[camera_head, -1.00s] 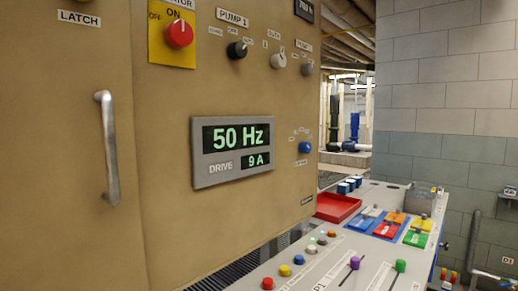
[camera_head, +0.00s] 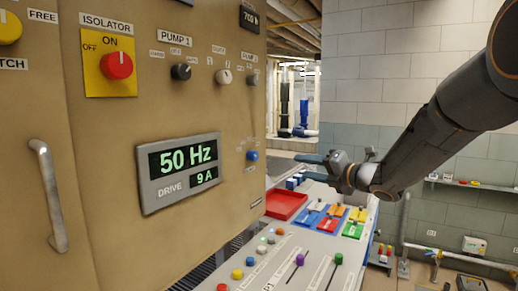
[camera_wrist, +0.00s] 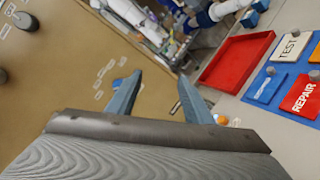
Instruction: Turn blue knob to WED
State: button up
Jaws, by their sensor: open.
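The blue knob (camera_head: 252,155) sits on the tan cabinet front, right of the drive display, with small labels around it that are too small to read. In the wrist view the blue knob (camera_wrist: 118,84) shows just left of my left finger, partly hidden by it. My gripper (camera_head: 312,166) is in front of the cabinet, to the right of the knob and apart from it. In the wrist view my gripper (camera_wrist: 158,88) has its two blue fingers spread with nothing between them.
A red tray (camera_head: 286,204) and coloured plates (camera_head: 329,218) lie on the console below my gripper. Other knobs, such as the black one (camera_head: 181,71), and a metal handle (camera_head: 48,195) stick out of the cabinet. The space between gripper and knob looks clear.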

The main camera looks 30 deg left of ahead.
aim_at(256, 156)
jog(key=shift+s+a+r+n+g+y+p, duration=0.6)
jog(key=shift+a+n, duration=0.65)
jog(key=shift+a, duration=1.1)
jog(key=shift+s+a+r+n+g+y+p, duration=0.3)
jog(key=shift+s+a+n+g+p, duration=0.6)
jog(key=shift+a, duration=1.5)
jog(key=shift+s+a+r+n+g+y+p, duration=0.4)
jog(key=shift+s+a+n+g, duration=0.55)
jog(key=shift+a+n, duration=1)
jog(key=shift+w+a+r+m, duration=0.1)
jog(key=shift+a+r+m, duration=0.05)
jog(key=shift+a+m, duration=0.25)
jog(key=c, duration=1.1)
jog(key=shift+o, duration=0.2)
